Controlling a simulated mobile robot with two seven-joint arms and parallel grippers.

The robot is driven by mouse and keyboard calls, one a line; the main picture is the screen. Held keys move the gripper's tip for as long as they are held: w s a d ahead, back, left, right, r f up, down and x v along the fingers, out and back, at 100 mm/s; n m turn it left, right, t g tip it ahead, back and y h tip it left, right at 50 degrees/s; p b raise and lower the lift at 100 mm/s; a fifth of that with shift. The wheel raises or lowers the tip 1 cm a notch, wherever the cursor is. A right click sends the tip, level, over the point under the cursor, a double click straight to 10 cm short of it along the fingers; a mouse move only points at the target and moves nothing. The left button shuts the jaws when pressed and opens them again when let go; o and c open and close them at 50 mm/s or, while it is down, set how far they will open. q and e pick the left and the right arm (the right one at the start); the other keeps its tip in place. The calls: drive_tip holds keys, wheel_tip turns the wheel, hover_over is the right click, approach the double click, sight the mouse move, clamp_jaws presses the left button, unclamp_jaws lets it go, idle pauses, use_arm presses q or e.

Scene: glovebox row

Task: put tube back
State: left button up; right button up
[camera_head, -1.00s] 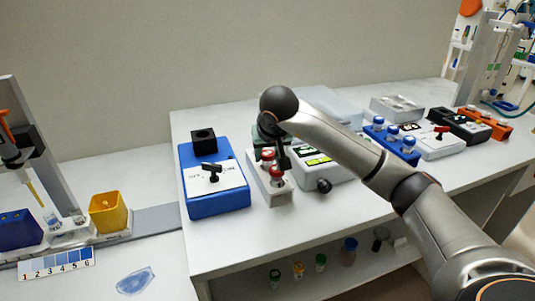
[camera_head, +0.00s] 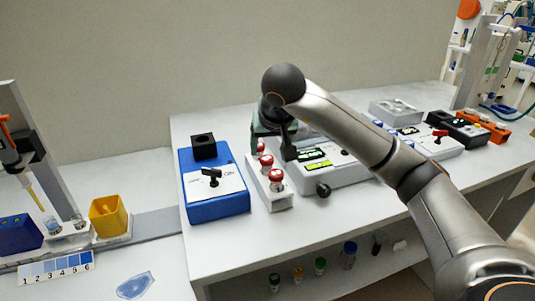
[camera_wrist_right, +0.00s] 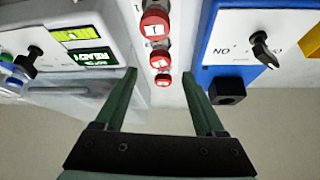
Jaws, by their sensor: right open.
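Red-capped tubes stand upright in a narrow white rack (camera_head: 279,201) on the bench. In the head view the front cap (camera_head: 276,176) and the middle cap (camera_head: 266,160) show clearly, and the rear cap (camera_head: 260,146) is close to my gripper. My right gripper (camera_head: 271,149) is open at the rear end of the rack. In the right wrist view its green fingers (camera_wrist_right: 158,75) are apart, with the rearmost red cap (camera_wrist_right: 162,80) seen between the tips, not clamped. The other caps (camera_wrist_right: 154,21) line up beyond. My left gripper is not in view.
A blue device (camera_head: 215,201) with a black knob stands left of the rack. A white device (camera_head: 340,176) with green displays is close on its right. My right arm covers part of the benchtop further right. The bench's front strip is clear.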

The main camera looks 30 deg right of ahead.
drive_tip(key=v, duration=0.5)
drive_tip(key=shift+s+r, duration=0.1)
idle(0.4)
